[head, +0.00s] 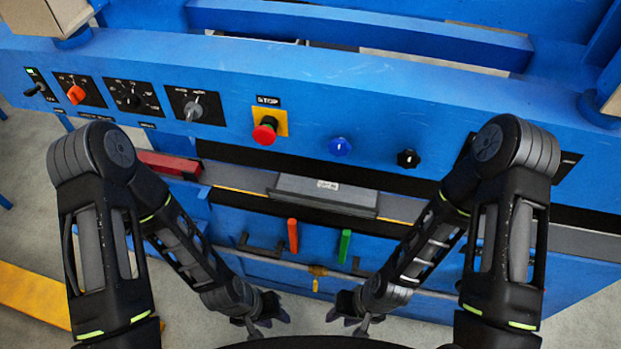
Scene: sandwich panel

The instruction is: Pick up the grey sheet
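A flat grey sheet (325,190) with a small white label lies on the grey ledge of the blue machine, just below the control panel. My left gripper (265,315) hangs low in front of the machine, below and left of the sheet. My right gripper (348,312) hangs low beside it, below and slightly right of the sheet. Both are clear of the sheet and nothing shows in them. The dark fingers are small and seen from above, so their opening is unclear.
The blue panel carries a red stop button (265,131), a blue knob (340,147) and a black knob (408,158). A red block (168,164) lies on the ledge's left. Red (292,235) and green (344,245) handles stand below the sheet.

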